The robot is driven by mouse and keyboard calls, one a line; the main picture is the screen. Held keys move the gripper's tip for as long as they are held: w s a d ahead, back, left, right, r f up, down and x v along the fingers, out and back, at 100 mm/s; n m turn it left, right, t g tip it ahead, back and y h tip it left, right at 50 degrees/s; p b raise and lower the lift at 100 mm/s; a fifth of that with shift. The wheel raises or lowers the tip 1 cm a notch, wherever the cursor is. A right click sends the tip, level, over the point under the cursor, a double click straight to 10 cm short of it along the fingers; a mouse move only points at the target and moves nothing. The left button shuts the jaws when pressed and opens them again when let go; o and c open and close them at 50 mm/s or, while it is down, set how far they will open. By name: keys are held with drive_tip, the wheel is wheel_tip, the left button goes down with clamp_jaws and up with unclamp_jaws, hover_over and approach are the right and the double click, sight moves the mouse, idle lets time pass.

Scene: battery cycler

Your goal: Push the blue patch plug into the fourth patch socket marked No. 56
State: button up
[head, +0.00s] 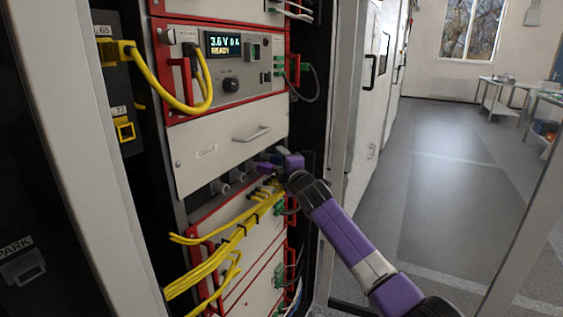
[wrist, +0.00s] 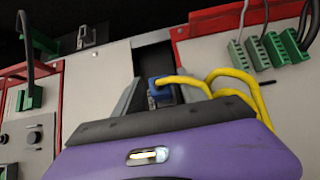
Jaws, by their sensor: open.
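The blue patch plug (wrist: 159,87) shows in the wrist view with a yellow cable leaving it to the right. It sits at the lower end of a dark gap between two pale panels. My gripper (wrist: 160,98) is open, with its grey fingers to the left and right of the plug; I cannot tell whether they touch it. In the head view my gripper (head: 268,166) is at the rack front, below the blank panel with a handle, and the plug cannot be made out clearly. No socket marked 56 is readable in either view.
A bundle of yellow cables (head: 222,250) hangs just below my gripper. Green connectors (wrist: 265,48) with cables are at the right of the wrist view. The aisle floor (head: 440,180) is clear.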

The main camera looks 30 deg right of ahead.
drive_tip(key=shift+s+a, duration=0.5)
drive_tip(key=shift+s, duration=3.4)
drive_tip(key=s+a+f+m+y, duration=0.2)
drive_tip(key=s+a+f+m, duration=0.3)
drive_tip(key=s+a+f, duration=0.6)
drive_tip(key=s+a+f+m, duration=0.35)
drive_tip(key=s+f, duration=0.25)
drive_tip(key=s, duration=0.3)
drive_tip(key=s+a+f+m, duration=0.3)
drive_tip(key=s+a+f, duration=0.2)
drive_tip(key=s, duration=0.4)
drive_tip(key=s+f+m+g, duration=0.2)
drive_tip(key=s+m, duration=0.1)
drive_tip(key=s, duration=1.6)
drive_tip(key=s+d+r+m, duration=0.1)
drive_tip(key=s+d+r, duration=0.1)
drive_tip(key=s, duration=0.5)
drive_tip(key=s+d+r+m+g, duration=0.1)
drive_tip(key=s+r, duration=0.3)
drive_tip(key=s, duration=0.4)
drive_tip(key=shift+d+r, duration=0.4)
drive_tip(key=shift+d, duration=0.2)
